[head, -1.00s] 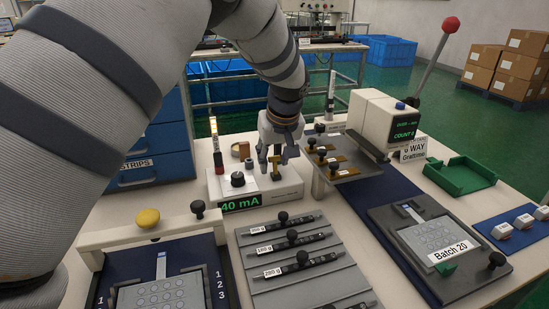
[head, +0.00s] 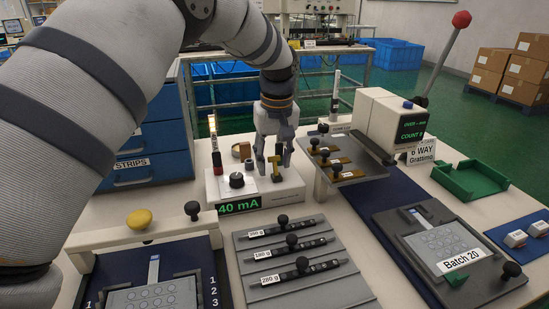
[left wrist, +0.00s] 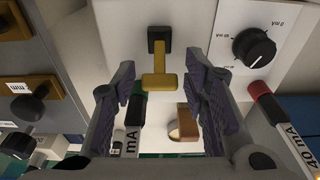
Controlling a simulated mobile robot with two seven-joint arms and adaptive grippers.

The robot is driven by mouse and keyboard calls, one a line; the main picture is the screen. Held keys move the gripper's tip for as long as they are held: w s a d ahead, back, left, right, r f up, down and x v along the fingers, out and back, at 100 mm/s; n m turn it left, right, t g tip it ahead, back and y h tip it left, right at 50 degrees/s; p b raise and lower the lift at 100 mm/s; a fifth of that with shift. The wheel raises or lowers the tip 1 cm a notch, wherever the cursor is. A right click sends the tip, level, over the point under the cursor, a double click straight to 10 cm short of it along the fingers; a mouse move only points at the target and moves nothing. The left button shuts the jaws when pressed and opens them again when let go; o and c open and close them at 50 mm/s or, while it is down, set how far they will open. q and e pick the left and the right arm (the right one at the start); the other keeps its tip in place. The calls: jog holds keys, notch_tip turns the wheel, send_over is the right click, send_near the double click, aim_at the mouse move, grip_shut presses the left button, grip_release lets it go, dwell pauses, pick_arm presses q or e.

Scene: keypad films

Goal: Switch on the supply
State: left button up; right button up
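The supply (head: 265,200) is a white box on the bench with a lit green display (head: 239,206) reading 40 mA. A black dial (head: 237,180) on it also shows in the left wrist view (left wrist: 254,46). A yellow T-shaped lever (head: 276,163) stands out from a dark slot on it; its crossbar shows in the left wrist view (left wrist: 159,82). My left gripper (head: 276,172) is open, with its fingers on either side of the lever. In the left wrist view (left wrist: 160,75) gaps remain between the crossbar and both fingers. My right gripper is not in view.
A raised plate with brown pieces (head: 330,164) stands close right of the supply. A red-and-black upright pen-like item (head: 216,158) stands to its left. A grey rack with black-knobbed bars (head: 297,262) lies in front. A blue drawer cabinet (head: 150,150) is behind left.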

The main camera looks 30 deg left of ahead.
aim_at(276, 170)
pick_arm(q)
jog(key=shift+r, duration=0.1)
notch_tip(276, 170, up, 12)
jog(key=s+d, duration=0.1)
jog(key=shift+d, duration=0.15)
dwell(0.5)
